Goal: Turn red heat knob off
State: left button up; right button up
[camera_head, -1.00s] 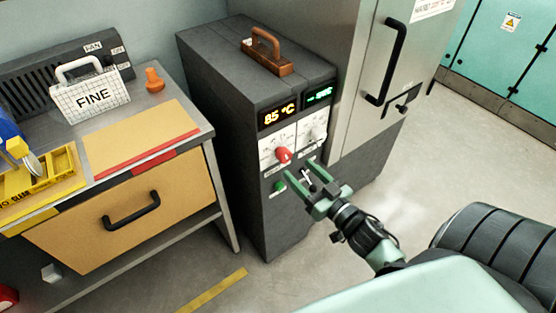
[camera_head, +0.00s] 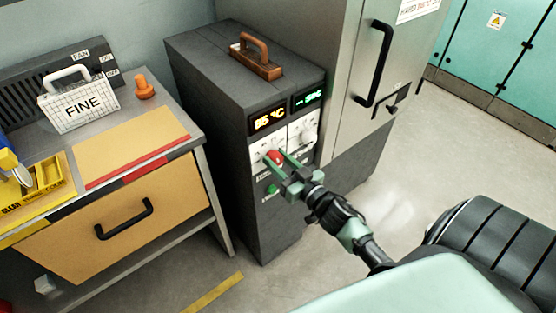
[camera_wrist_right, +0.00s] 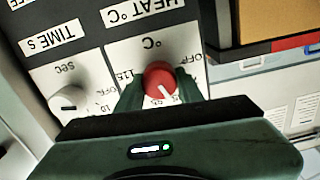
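The red heat knob (camera_head: 273,157) sits on the white left-hand panel of the dark grey heater unit (camera_head: 215,130). My right gripper (camera_head: 275,160) is at the knob, one finger on each side. In the right wrist view the knob (camera_wrist_right: 160,79) fills the gap between the fingers, which look shut on it. That view is upside down; the knob's white mark points to its lower right, away from the OFF label. The orange display (camera_head: 268,121) reads 85 °C. My left gripper is not in view.
A white time knob (camera_wrist_right: 68,98) is beside the heat knob. A green button (camera_head: 272,189) is below the panel. A brown handle (camera_head: 256,55) tops the unit. A workbench (camera_head: 205,160) stands at left; a tall grey cabinet (camera_head: 345,60) stands at right.

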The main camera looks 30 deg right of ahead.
grip_shut()
jog(key=shift+n, duration=0.3)
jog(key=shift+n+p, duration=0.3)
jog(key=shift+n, duration=0.7)
jog(key=n, duration=0.4)
jog(key=shift+n, duration=0.3)
jog(key=n, duration=0.4)
jog(key=shift+a+f, duration=0.1)
jog(key=shift+n, duration=2.3)
